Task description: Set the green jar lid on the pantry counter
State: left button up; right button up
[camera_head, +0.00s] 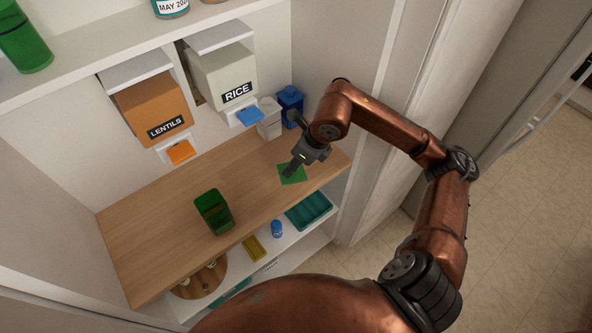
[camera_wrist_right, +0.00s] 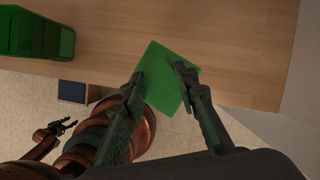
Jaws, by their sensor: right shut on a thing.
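The green jar lid (camera_head: 291,175) is a flat, square green plate over the front right part of the wooden pantry counter (camera_head: 165,217). My right gripper (camera_head: 290,170) is shut on the lid. In the right wrist view the lid (camera_wrist_right: 162,72) sits between the two fingers (camera_wrist_right: 160,82) and overlaps the counter's front edge. I cannot tell whether it touches the counter. The green jar (camera_head: 214,212), a square translucent container, stands on the counter left of the lid. My left gripper (camera_wrist_right: 65,126) shows small in the right wrist view, with its fingers apart and empty.
Lentils (camera_head: 152,105) and rice (camera_head: 224,78) dispensers hang at the back. A white canister (camera_head: 269,118) and a blue canister (camera_head: 290,106) stand behind my right gripper. A lower shelf holds a teal tray (camera_head: 309,210) and a small blue jar (camera_head: 277,229).

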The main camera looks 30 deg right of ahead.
jog(key=w+d+f, duration=0.1)
jog(key=f, duration=0.1)
jog(key=w+d+f, duration=0.2)
jog(key=f, duration=0.1)
jog(key=shift+f, duration=0.3)
jog(key=shift+w+f+b, duration=0.1)
jog(key=shift+f+b, duration=0.25)
jog(key=shift+f, duration=1.25)
jog(key=shift+f, duration=0.15)
jog(key=o, duration=1.1)
jog(key=p+v, duration=0.1)
jog(key=v, duration=1.1)
jog(key=shift+d+r, duration=0.1)
jog(key=shift+r, duration=0.1)
